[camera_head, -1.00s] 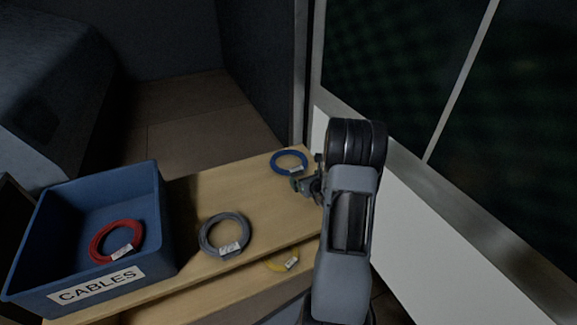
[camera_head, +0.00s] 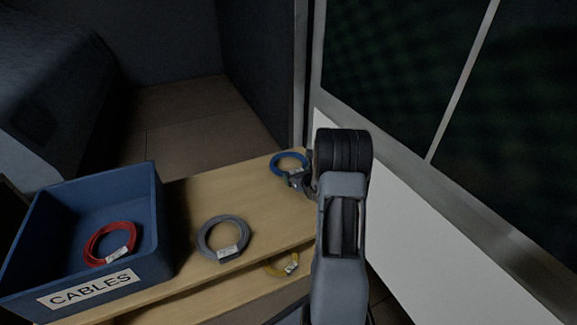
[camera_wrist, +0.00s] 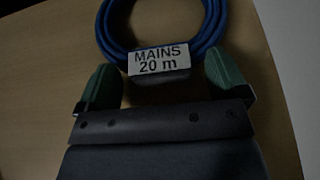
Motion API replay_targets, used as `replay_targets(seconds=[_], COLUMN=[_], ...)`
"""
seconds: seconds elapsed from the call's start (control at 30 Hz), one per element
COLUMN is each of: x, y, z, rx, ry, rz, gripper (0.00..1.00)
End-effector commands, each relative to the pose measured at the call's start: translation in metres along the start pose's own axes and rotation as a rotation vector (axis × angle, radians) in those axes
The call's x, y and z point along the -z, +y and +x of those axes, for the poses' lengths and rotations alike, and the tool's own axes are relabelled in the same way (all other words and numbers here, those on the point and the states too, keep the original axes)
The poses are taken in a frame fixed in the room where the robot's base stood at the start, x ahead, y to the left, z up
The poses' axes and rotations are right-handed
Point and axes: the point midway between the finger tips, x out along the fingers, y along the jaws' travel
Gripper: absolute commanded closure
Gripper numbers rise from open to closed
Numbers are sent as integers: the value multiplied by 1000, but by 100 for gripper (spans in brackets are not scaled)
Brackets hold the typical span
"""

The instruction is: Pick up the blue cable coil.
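The blue cable coil (camera_head: 290,160) lies flat on the wooden shelf at its far right end. In the wrist view the blue coil (camera_wrist: 158,52) shows a white label reading "MAINS 20 m" (camera_wrist: 159,58). My gripper (camera_wrist: 160,88) is open, with its two green fingertips on either side of the labelled part of the coil. In the head view my gripper (camera_head: 294,181) is at the near edge of the coil, partly hidden by my wrist. The wrist view does not show clearly whether the fingers touch the coil.
A grey coil (camera_head: 223,238) lies mid-shelf. A blue bin (camera_head: 150,215) marked "CABLES" at left holds a red coil (camera_head: 108,243). A yellow coil (camera_head: 283,265) lies on a lower board. A white wall panel (camera_head: 420,240) stands close on the right.

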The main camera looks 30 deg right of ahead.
Motion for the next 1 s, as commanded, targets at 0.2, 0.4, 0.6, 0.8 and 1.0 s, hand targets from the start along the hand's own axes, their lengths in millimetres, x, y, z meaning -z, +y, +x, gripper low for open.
replay_targets(seconds=[0.2, 0.4, 0.6, 0.8, 1.0], x=[0, 0, 1, -1, -6], y=[0, 0, 0, 0, 0], z=[0, 0, 0, 0, -2], rx=[0, 0, 0, 0, 0], ry=[0, 0, 1, -2, -2], rz=[0, 0, 0, -1, -1], gripper=[29, 48, 67, 73, 73])
